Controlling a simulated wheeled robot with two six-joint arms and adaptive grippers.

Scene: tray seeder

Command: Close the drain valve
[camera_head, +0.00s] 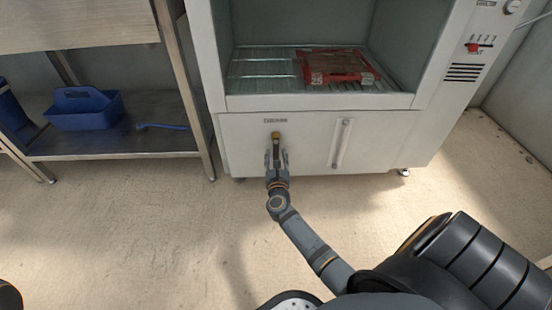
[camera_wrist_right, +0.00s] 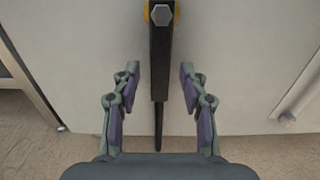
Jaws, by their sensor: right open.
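The drain valve (camera_head: 276,135) is on the lower front panel of the white machine, under a small label. It has a yellow body and a black lever handle that hangs straight down. In the right wrist view the black lever (camera_wrist_right: 160,75) runs down from a hex bolt, with yellow showing behind the bolt. My right gripper (camera_head: 276,158) is at the lever, and its fingers (camera_wrist_right: 158,88) stand open on both sides of it. Gaps show between the lever and both fingers. My left gripper is not in view.
A vertical bar (camera_head: 342,144) is on the panel to the right of the valve. A steel shelf (camera_head: 110,143) at left holds a blue caddy (camera_head: 85,108). The floor in front is clear.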

